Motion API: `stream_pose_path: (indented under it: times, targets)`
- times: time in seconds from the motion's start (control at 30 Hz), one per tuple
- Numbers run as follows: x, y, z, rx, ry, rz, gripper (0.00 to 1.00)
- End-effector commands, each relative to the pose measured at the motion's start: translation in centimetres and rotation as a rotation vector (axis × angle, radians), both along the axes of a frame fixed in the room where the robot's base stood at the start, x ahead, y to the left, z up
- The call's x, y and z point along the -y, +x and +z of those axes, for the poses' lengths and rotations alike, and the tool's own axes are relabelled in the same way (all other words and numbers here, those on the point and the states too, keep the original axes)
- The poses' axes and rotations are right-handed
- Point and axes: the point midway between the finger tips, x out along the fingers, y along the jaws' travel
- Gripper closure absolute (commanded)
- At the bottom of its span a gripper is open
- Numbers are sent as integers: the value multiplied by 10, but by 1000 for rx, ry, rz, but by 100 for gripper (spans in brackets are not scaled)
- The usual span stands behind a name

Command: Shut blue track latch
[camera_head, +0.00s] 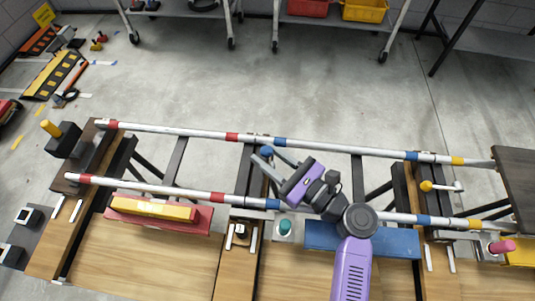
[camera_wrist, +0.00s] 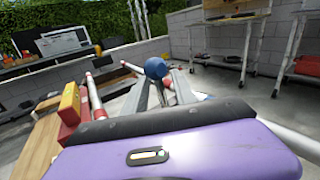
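The blue ball knob of the latch (camera_wrist: 156,68) shows in the wrist view just ahead of my fingertips, roughly in line with the gap between them. In the head view a small part of the blue knob (camera_head: 266,151) shows beside the fingertips at the middle of the track. My purple gripper (camera_head: 261,155) reaches over the near rail, pointing up and left. In the wrist view its two grey fingers (camera_wrist: 162,82) stand apart with nothing seen held between them. Contact with the knob cannot be told. The latch's base and lever are mostly hidden by the gripper.
Two white rails with red, blue and yellow bands, the far rail (camera_head: 190,131) and near rail (camera_head: 150,187), run across the frame. A teal knob (camera_head: 284,226), a blue block (camera_head: 375,240) and a yellow-knobbed lever (camera_head: 426,186) stand nearby. Open floor (camera_head: 300,85) lies beyond.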

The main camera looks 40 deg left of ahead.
Motion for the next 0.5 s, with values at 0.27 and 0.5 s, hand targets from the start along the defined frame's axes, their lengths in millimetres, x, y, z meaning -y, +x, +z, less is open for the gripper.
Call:
stream_pose_path:
  times: [0.27,0.5]
  targets:
    - [0,0,0,0,0,0,97]
    - [0,0,0,0,0,1,100]
